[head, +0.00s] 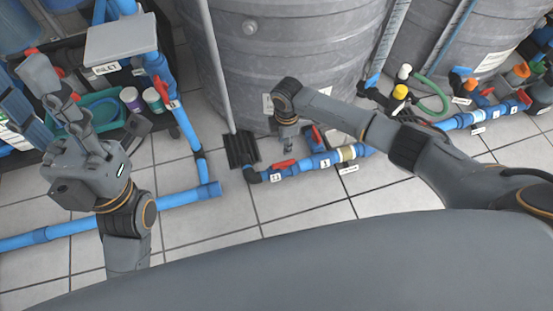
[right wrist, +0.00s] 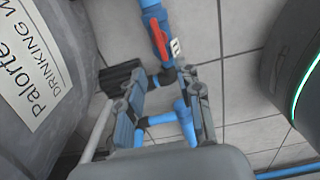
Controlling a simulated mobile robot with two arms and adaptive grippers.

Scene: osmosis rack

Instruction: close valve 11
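A red valve handle (head: 284,164) sits on the blue pipe at the floor in front of the grey tank, beside a small white tag (head: 275,177) too small to read. A red handle (right wrist: 158,37) on a blue pipe also shows in the right wrist view, with a white tag (right wrist: 176,46) that I cannot read surely as 11. My right gripper (head: 289,150) points down just above the pipe. In the right wrist view its two fingers (right wrist: 163,84) are apart, with nothing between them. My left gripper (head: 28,90) is raised at the left, fingers apart and empty.
A second red handle (head: 315,135) is close to the right gripper. The large grey tank (head: 290,50) stands right behind. A black ribbed block (head: 241,150) lies left of the valve. Blue pipes (head: 180,195) cross the left floor. Tiles in front are clear.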

